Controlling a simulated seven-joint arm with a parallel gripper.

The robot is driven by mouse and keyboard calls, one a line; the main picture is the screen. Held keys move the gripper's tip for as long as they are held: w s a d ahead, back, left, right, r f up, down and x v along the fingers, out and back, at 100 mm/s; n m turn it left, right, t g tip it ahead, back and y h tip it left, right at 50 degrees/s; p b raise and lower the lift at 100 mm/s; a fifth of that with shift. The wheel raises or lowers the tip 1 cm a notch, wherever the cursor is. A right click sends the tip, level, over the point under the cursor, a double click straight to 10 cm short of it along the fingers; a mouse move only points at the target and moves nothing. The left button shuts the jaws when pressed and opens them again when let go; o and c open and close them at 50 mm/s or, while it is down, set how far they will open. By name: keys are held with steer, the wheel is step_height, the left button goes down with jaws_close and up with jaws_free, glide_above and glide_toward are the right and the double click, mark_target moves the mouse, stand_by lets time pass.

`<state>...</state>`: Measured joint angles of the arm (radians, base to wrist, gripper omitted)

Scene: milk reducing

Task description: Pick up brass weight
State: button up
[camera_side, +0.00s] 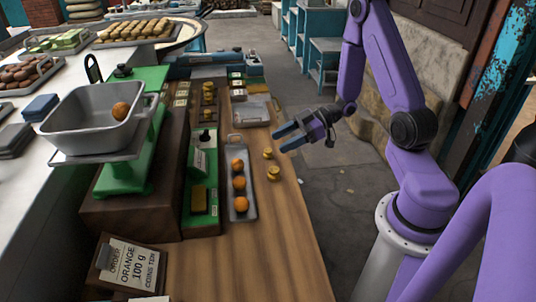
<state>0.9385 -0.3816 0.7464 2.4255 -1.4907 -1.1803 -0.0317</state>
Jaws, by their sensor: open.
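Two small brass weights stand on the bare wooden table, one nearer the camera (273,174) and one just behind it (268,153). More small brass-coloured pieces (208,98) sit in a row farther back; I cannot tell exactly what they are. My gripper (280,138) reaches in from the right with its blue fingers apart and nothing between them. It is above and slightly right of the two brass weights, apart from both.
A green scale (125,178) carries a grey pan (70,125) with an orange (121,111). A narrow metal tray (240,212) holds three oranges. A card (130,265) reads "ORDER ORANGE 100 g COINS TEN". The table's front right (270,245) is clear.

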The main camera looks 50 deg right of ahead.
mark_target(268, 150)
steer(key=shift+s+x, duration=0.15)
steer(key=shift+x, duration=1.35)
steer(key=shift+s+x, duration=0.15)
steer(key=shift+x, duration=1.3)
steer(key=shift+a+f, duration=0.15)
steer(key=shift+f, duration=0.05)
jaws_close()
steer(key=shift+r, duration=0.1)
steer(key=shift+r, duration=4.95)
